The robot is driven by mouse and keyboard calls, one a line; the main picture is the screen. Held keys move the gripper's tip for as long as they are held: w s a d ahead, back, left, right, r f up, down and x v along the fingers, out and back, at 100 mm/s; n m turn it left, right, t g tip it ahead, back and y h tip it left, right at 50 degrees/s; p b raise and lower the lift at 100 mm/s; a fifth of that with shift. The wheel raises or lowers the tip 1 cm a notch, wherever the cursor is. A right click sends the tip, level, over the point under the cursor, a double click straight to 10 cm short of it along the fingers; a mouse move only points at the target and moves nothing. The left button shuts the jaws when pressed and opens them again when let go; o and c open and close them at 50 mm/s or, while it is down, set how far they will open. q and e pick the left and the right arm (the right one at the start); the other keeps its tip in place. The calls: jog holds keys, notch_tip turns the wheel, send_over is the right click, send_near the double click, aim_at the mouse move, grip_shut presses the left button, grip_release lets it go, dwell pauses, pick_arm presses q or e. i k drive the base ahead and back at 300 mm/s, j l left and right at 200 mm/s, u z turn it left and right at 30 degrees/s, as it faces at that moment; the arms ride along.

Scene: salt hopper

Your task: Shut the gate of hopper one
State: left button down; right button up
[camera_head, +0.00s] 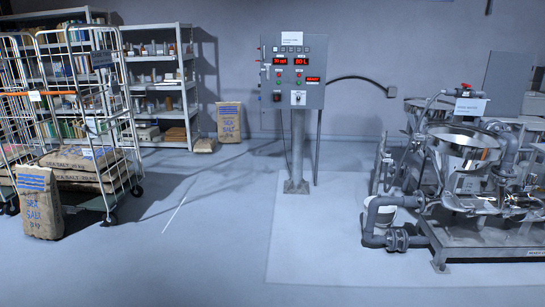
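A steel hopper-like bowl (466,162) stands on a grey skid at the right, with a small white sign (470,107) above it. The sign is too small to read, so I cannot tell whether this is hopper one. A second steel rim (418,103) shows behind it, partly hidden by piping. A small red handle or knob (466,87) sits on top of the pipework. I cannot make out a gate or whether it is open or shut. Neither of my grippers is in view.
A grey control panel (293,70) with red displays stands on a post at centre. Wire cages (105,110) and salt sacks (40,203) stand at left, shelves (165,85) behind. Grey pipes (385,215) and the skid frame (480,240) edge the right. The middle floor is clear.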

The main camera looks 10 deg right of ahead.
aim_at(466, 200)
jog(key=i+z, duration=0.35)
jog(key=i, duration=0.35)
jog(key=i+j+z, duration=0.15)
jog(key=i+z, duration=0.15)
jog(key=i, duration=0.4)
jog(key=i+l+z, duration=0.15)
jog(key=i+z, duration=0.8)
jog(key=i+j+z, duration=0.2)
jog(key=i+z, duration=1.1)
jog(key=i, duration=0.15)
